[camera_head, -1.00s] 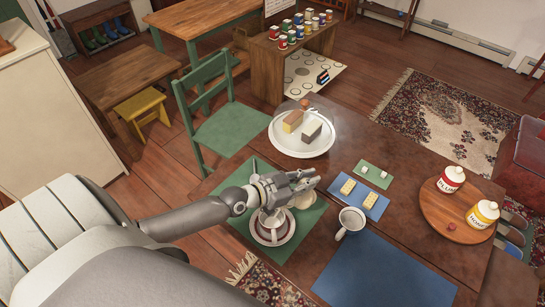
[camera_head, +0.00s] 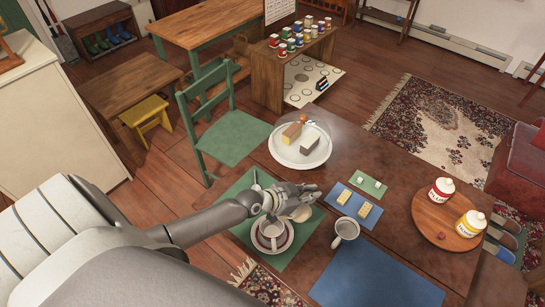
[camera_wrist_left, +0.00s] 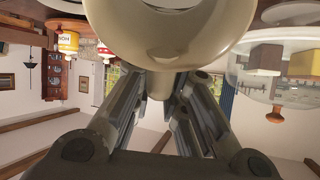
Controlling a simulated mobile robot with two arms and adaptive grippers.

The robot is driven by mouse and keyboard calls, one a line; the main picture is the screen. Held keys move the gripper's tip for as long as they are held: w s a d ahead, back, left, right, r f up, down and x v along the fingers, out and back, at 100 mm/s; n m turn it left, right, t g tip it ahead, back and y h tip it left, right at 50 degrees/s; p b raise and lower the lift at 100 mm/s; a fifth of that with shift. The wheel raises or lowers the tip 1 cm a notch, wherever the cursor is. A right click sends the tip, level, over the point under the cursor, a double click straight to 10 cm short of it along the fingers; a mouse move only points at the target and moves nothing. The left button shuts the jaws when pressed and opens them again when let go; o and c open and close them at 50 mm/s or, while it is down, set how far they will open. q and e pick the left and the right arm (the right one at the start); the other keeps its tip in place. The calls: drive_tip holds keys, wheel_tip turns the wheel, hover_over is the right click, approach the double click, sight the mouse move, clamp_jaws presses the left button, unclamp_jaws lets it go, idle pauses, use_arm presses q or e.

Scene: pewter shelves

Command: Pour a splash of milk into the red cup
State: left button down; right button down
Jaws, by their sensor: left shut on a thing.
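My left gripper (camera_head: 280,197) is shut on a cream jug (camera_head: 300,213), just beyond and right of a cup (camera_head: 271,228). The cup stands on a red-ringed saucer (camera_head: 288,241) on a green mat (camera_head: 245,187). The gripper hides part of the jug, and its tilt is unclear. In the left wrist view, the jug's rounded cream body (camera_wrist_left: 165,30) fills the top between the fingers (camera_wrist_left: 155,110). Any milk is hidden. My right gripper is out of view.
A white mug (camera_head: 346,229) stands to the right, near a blue mat (camera_head: 370,280). A cake plate (camera_head: 300,157) is behind. A round board (camera_head: 432,236) carries two labelled jars, one red (camera_head: 441,190), one yellow (camera_head: 470,224). A green chair (camera_head: 232,138) stands beyond the table.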

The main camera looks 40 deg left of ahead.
use_arm(q)
drive_tip(key=shift+w+d+r+p, duration=0.1)
drive_tip(key=shift+w+r+p, duration=0.15)
drive_tip(key=shift+p, duration=0.35)
drive_tip(key=shift+w+d+f+g+y+p, duration=0.1)
drive_tip(key=shift+w+d+g+y+p, duration=0.15)
drive_tip(key=shift+w+g+p, duration=0.45)
drive_tip(key=w+d+f+g+y, duration=0.2)
drive_tip(key=w+f+g, duration=0.2)
drive_tip(key=w+g, duration=0.1)
drive_tip(key=shift+w+f+y, duration=0.2)
drive_tip(key=shift+y, duration=0.15)
